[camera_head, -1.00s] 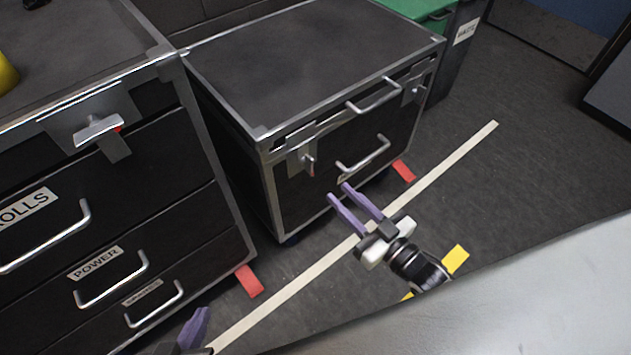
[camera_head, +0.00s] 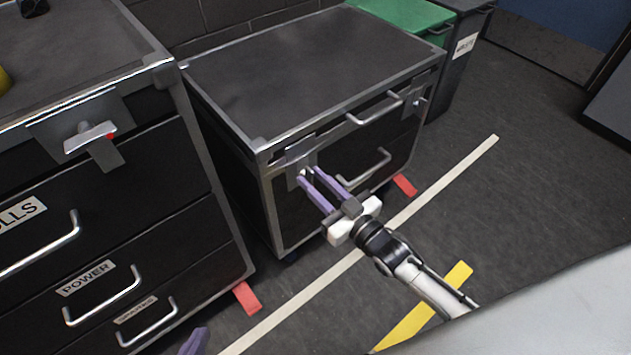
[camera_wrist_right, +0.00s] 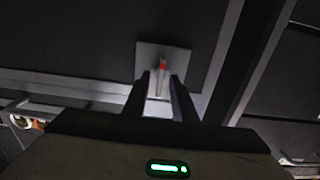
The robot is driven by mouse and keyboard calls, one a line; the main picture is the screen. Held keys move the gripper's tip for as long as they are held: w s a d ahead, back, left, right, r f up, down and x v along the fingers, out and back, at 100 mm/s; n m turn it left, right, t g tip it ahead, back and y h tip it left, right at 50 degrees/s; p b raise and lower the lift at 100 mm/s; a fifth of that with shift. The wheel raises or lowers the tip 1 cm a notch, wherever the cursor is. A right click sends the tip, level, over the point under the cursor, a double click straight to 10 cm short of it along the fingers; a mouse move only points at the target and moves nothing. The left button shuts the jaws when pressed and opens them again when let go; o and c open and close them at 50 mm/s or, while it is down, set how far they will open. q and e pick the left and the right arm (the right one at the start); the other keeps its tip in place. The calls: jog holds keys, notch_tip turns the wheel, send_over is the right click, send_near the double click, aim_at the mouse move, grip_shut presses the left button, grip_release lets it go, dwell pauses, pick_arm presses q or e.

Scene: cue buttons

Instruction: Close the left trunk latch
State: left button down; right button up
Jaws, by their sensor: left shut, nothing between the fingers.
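The black trunk (camera_head: 310,75) with metal edges stands in the middle of the head view. Its left latch (camera_head: 293,170) is a grey plate on the upper left front, partly hidden by my right gripper (camera_head: 309,175). In the right wrist view the latch plate (camera_wrist_right: 178,60) shows a lever with a red mark (camera_wrist_right: 162,64). My right gripper (camera_wrist_right: 161,82) is open, one finger on each side of the lever; I cannot tell whether they touch it. My left gripper (camera_head: 195,342) shows only as a purple fingertip at the bottom edge, shut and empty.
The trunk's right latch (camera_head: 417,103) and two front handles (camera_head: 375,107) are nearby. A drawer case (camera_head: 120,210) with its own red-marked latch (camera_head: 92,137) stands left. A green-lidded bin (camera_head: 405,14) is behind. Floor to the right is clear.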

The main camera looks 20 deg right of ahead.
grip_shut()
pick_arm(q)
jog(key=shift+r, duration=0.1)
